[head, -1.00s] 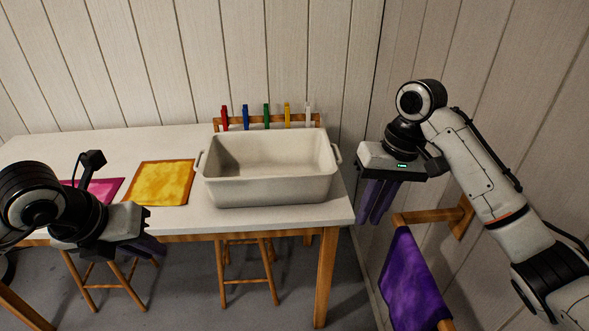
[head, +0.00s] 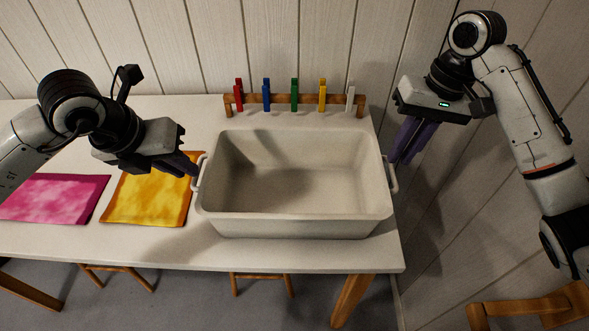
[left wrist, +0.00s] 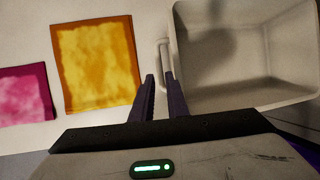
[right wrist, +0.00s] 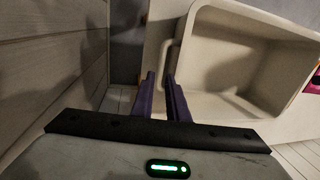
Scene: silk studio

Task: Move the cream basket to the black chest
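The cream basket (head: 290,225) is an empty rectangular tub standing upright on the white table, with a loop handle on each short side. My left gripper (head: 194,170) is at its left handle. In the left wrist view the two fingers (left wrist: 160,90) are apart, with the handle (left wrist: 164,56) just ahead of their tips. My right gripper (head: 404,158) points down by the right handle (head: 392,174). In the right wrist view its fingers (right wrist: 160,80) are apart near the handle (right wrist: 166,58). Neither visibly grips the basket. The black chest is not in view.
A wooden rack (head: 310,102) with several coloured pegs stands behind the basket. A yellow cloth (head: 150,190) and a pink cloth (head: 52,198) lie left on the white table (head: 130,245). The plank wall is close on the right; a wooden rail (head: 530,308) sits at lower right.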

